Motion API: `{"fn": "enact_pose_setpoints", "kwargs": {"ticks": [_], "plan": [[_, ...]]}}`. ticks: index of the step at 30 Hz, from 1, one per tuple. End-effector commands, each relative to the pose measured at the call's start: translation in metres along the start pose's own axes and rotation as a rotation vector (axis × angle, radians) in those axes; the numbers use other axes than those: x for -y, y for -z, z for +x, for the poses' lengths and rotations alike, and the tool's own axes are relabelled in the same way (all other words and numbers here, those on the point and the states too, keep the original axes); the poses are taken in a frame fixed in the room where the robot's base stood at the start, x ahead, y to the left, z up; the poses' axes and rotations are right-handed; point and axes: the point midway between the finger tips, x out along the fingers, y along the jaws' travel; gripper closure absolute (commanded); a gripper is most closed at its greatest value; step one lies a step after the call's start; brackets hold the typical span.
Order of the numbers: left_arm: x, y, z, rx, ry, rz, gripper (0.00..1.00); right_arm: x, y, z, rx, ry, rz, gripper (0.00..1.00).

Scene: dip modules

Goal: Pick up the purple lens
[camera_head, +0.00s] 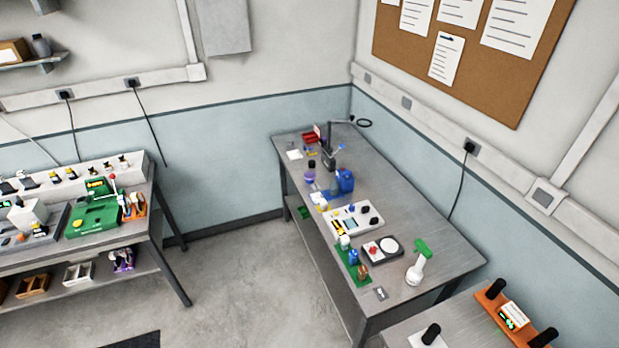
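A small purple round thing (309,176), which looks like the purple lens, is on the long grey table (445,255) near the far half. It sits beside a blue object (345,181) and just in front of a small dark item (311,163). It is too small to tell its exact shape or whether it rests on something. Another purple and white item (123,260) is on the lower shelf of the left bench. Neither of my grippers is in view.
The left bench holds a green machine (95,208). The long table also holds a white control panel (355,219), a grey device with a white disc (383,249) and a green-topped white bottle (418,265). The floor (240,275) between the benches is mostly clear.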

Motion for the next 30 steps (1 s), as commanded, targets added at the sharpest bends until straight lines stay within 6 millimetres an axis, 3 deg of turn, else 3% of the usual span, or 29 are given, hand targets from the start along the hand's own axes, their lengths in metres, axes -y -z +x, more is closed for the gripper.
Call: {"fn": "enact_pose_setpoints", "kwargs": {"ticks": [9, 20, 30], "plan": [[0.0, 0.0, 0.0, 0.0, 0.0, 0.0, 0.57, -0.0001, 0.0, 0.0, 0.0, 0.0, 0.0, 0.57], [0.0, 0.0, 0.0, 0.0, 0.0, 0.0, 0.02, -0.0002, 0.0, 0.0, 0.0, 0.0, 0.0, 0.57], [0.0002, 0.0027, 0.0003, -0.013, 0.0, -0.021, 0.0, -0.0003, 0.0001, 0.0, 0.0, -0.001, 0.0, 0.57]]}}
